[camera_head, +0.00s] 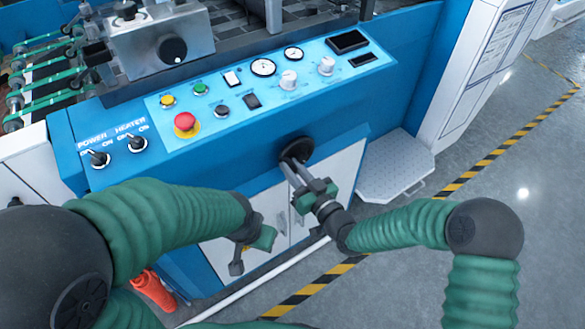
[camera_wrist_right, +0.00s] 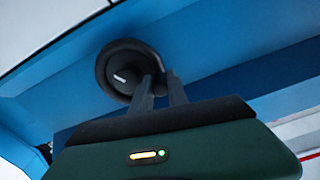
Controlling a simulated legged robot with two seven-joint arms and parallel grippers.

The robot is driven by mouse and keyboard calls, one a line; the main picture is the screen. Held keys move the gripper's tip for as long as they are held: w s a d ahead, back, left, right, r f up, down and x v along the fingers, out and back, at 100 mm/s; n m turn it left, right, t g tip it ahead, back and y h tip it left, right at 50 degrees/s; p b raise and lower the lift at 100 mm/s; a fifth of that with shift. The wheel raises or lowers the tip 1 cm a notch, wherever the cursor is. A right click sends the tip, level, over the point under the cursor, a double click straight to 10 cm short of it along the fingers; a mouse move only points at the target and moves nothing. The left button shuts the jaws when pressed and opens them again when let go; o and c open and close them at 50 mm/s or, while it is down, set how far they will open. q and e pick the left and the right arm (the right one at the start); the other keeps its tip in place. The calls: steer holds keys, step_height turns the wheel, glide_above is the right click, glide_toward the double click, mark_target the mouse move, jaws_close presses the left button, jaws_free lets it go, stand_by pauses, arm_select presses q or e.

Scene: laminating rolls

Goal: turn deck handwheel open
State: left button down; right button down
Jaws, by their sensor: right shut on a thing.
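The handwheel (camera_head: 297,150) is a round black wheel on the blue front of the machine, below the control panel. It also shows in the right wrist view as a dark disc (camera_wrist_right: 122,66) with a white mark. My right gripper (camera_head: 287,166) reaches up to the wheel from below, and its two fingers are shut on the wheel's lower rim. In the right wrist view the fingers (camera_wrist_right: 160,82) meet the lower right of the disc. My left gripper (camera_head: 244,250) hangs left of and below the wheel, near the white cabinet doors. Whether its fingers are apart is unclear.
The sloped control panel (camera_head: 270,75) carries a red emergency button (camera_head: 186,122), gauges, knobs and switches. White cabinet doors (camera_head: 322,185) lie below the wheel. A grey step plate (camera_head: 395,170) is at right. An orange object (camera_head: 152,290) stands at lower left. Striped tape marks the floor.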

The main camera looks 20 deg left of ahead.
steer(key=shift+f, duration=0.15)
steer(key=n+b, duration=0.1)
steer(key=f+n+b, duration=0.1)
steer(key=n, duration=0.1)
steer(key=shift+s+f+b, duration=0.15)
steer(key=shift+f+b, duration=0.15)
steer(key=w+d+f+n+b, duration=0.2)
steer(key=w+n+b, duration=0.1)
steer(key=n+b, duration=0.6)
steer(key=w+d+f+n+b, duration=0.2)
steer(key=n+b, duration=0.8)
steer(key=n, duration=0.5)
steer(key=shift+w+d+f, duration=0.3)
steer(key=shift+w+f, duration=0.1)
steer(key=shift+f, duration=0.2)
